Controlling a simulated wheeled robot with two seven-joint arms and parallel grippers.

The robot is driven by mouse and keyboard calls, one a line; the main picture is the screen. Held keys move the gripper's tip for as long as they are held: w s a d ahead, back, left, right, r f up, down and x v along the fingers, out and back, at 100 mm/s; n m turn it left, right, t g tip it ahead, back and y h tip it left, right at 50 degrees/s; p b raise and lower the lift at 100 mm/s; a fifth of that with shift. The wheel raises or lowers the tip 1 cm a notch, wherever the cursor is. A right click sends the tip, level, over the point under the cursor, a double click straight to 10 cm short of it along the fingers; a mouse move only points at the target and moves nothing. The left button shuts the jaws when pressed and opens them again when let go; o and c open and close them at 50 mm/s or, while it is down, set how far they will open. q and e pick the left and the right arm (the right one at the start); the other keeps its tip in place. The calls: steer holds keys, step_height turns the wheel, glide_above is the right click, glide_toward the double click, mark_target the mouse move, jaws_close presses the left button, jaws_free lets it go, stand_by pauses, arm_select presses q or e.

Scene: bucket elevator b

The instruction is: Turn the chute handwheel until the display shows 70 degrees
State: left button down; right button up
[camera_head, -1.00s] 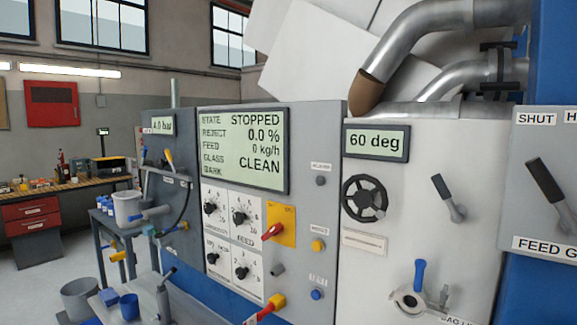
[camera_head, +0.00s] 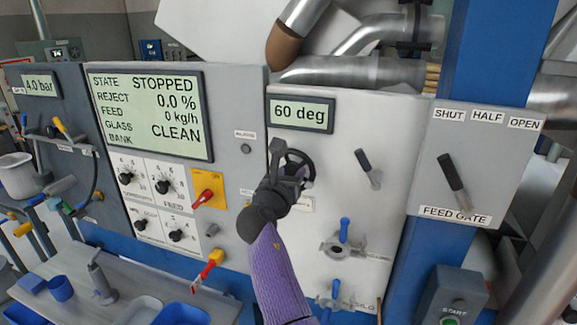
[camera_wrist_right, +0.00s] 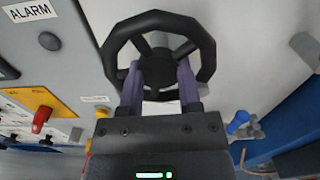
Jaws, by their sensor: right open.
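The black chute handwheel (camera_head: 299,170) sits on the pale cabinet panel, below a small display (camera_head: 301,114) that reads 60 deg. In the right wrist view the handwheel (camera_wrist_right: 150,22) fills the upper middle, with its hub between my fingers. My right gripper (camera_head: 280,160) is at the wheel in the head view and covers its left part. In the wrist view its two purple fingers (camera_wrist_right: 160,82) are open, apart from each other, and overlap the lower rim. I cannot tell whether they touch it. My left gripper is not in view.
A large display (camera_head: 150,112) reads STOPPED, 0.0 % and CLEAN. To the right of the wheel are a black lever (camera_head: 368,167), a blue-handled valve (camera_head: 344,232) and the feed gate lever (camera_head: 455,182). A red-handled switch (camera_head: 204,197) is on the left panel.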

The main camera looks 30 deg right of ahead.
steer(key=shift+x, duration=1.15)
steer(key=shift+c, duration=0.2)
steer(key=shift+a, duration=0.1)
jaws_close()
steer(key=shift+m, duration=0.3)
